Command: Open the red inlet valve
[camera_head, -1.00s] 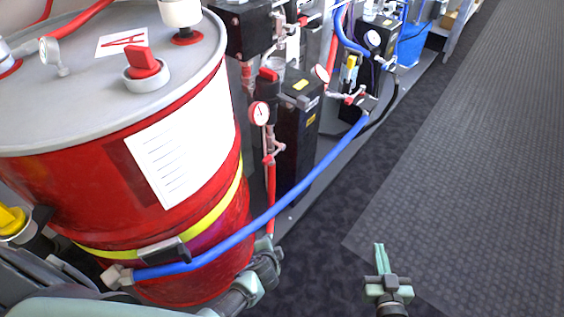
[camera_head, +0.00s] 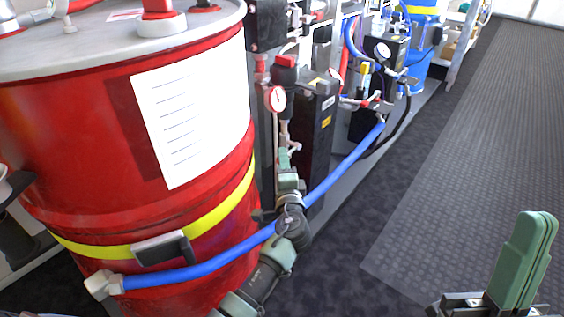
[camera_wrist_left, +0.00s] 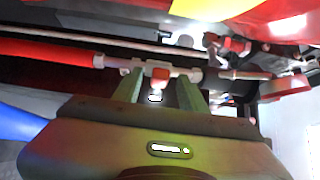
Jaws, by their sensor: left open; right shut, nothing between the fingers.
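In the left wrist view a small red valve handle (camera_wrist_left: 160,75) sits on a pale fitting of a horizontal-looking pipe, between the green fingers of my left gripper (camera_wrist_left: 158,88). The fingers are open, one on each side of the handle; I cannot tell whether they touch it. In the head view my left gripper (camera_head: 285,160) is at the pipe below the pressure gauge (camera_head: 275,99), beside the red drum, and mostly covers the valve there. My right gripper (camera_head: 527,260) is shut and empty at the lower right, over the floor.
The large red drum (camera_head: 60,130) with a yellow band stands left of my left arm. A blue hose (camera_head: 345,165) crosses beside that arm. Black pump units (camera_head: 318,125) stand behind the pipe. The grey floor (camera_head: 460,160) on the right is clear.

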